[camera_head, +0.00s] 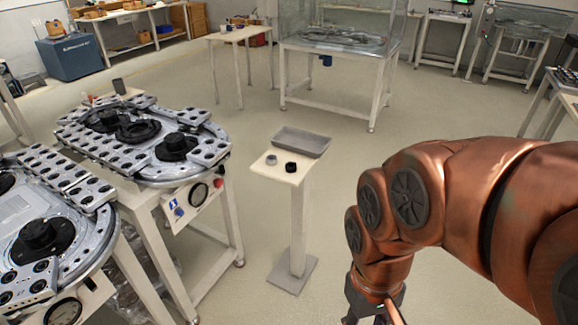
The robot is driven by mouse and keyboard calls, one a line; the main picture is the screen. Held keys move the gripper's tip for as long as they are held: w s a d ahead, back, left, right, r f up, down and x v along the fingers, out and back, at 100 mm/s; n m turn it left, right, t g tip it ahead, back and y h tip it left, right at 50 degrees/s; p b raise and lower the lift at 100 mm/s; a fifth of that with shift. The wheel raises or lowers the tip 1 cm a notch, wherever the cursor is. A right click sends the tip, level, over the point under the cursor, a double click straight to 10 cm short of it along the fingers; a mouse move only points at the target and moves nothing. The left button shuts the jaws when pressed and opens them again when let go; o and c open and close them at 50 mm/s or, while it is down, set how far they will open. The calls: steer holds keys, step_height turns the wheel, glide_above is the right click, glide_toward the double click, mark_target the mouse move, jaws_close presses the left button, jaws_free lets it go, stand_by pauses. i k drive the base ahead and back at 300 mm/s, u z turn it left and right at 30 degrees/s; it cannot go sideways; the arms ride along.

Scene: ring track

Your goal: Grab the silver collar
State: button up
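A small grey ring-shaped piece, seemingly the silver collar (271,159), sits at the left of a small square-topped stand (262,169). A black round piece (291,167) sits just right of it on the same top. My gripper (372,319) is at the bottom edge of the picture, lower and to the right of the stand, apart from both pieces. Its fingertips are cut off by the frame, so its opening and anything between the fingers are hidden.
A shallow grey tray (301,142) lies behind the two pieces. The stand has a post and floor plate (292,274). An oval track table (150,180) is to the left, another ring table (90,250) nearer. Open floor (330,220) lies right of the stand.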

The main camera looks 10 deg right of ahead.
mark_target(271, 160)
steer(key=u, duration=0.35)
steer(key=k, duration=0.4)
steer(key=u, duration=1.45)
steer(key=i, duration=1.05)
steer(key=z, duration=0.8)
steer(key=i, duration=0.6)
steer(key=z, duration=0.55)
